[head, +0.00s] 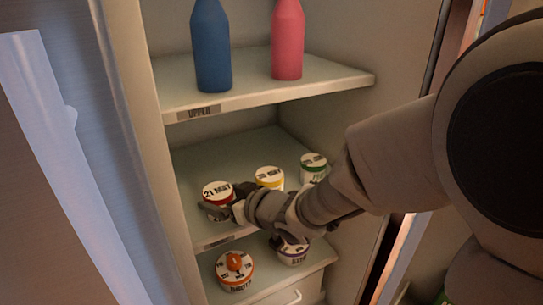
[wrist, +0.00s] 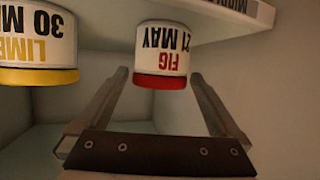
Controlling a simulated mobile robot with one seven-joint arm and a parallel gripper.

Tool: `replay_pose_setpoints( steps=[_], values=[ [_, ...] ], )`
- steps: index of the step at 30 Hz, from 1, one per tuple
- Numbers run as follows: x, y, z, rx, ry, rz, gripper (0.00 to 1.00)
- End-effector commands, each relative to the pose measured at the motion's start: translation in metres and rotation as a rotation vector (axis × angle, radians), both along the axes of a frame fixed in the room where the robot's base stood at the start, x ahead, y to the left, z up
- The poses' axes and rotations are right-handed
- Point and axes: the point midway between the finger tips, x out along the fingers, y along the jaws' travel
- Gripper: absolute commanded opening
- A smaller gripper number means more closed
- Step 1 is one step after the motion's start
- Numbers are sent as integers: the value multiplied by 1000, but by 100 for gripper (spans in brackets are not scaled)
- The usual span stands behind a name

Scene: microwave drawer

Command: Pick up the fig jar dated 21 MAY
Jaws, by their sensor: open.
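The fig jar (head: 217,189) is white with a red lid and reads "21 MAY"; it stands on the middle shelf near its front left in the head view. In the wrist view, which looks upside down, the fig jar (wrist: 162,50) shows "FIG 21 MAY" and its red rim. My gripper (head: 226,205) is at the jar's front, partly covering it. In the wrist view my gripper (wrist: 158,78) is open, with one finger to each side of the jar's red end. I cannot tell whether a finger touches it.
A yellow-lidded lime jar (head: 269,177), also in the wrist view (wrist: 38,45), stands close by. A green-lidded jar (head: 313,166) is farther right. An orange-marked jar (head: 235,270) and a purple-marked jar (head: 292,251) stand below. Blue (head: 210,50) and pink (head: 287,45) bottles stand above.

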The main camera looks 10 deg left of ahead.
Motion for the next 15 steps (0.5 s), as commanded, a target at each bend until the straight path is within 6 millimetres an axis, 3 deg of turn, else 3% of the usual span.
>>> replay_pose_setpoints(
  steps=[15],
  values=[
    [24, 36, -29, -1, 0, 0, 100]
  ],
)
